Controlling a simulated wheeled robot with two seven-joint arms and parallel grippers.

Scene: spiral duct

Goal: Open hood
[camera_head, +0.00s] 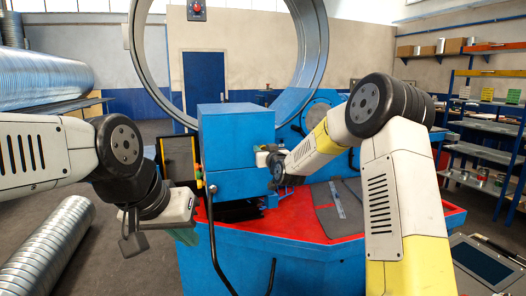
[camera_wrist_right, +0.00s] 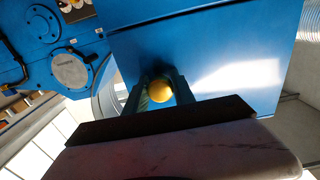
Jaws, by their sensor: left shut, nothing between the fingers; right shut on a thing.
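The hood is a blue box-shaped cover (camera_head: 235,145) on the machine in the middle of the head view. Its blue face fills much of the right wrist view (camera_wrist_right: 210,50). A round golden knob (camera_wrist_right: 160,91) shows against that face, between the fingers of my right gripper (camera_wrist_right: 158,93). My right gripper is shut on the knob, at the right side of the hood in the head view. My left gripper (camera_head: 184,236) is shut and empty, left of the hood and lower than it, apart from it. What is under the hood is hidden.
A large metal ring (camera_head: 137,65) stands behind the hood. The machine's red tabletop (camera_head: 262,222) holds grey plates. A black bent bar (camera_head: 215,240) rises in front. Spiral ducts (camera_head: 45,250) lie at left; shelves (camera_head: 485,125) stand at right.

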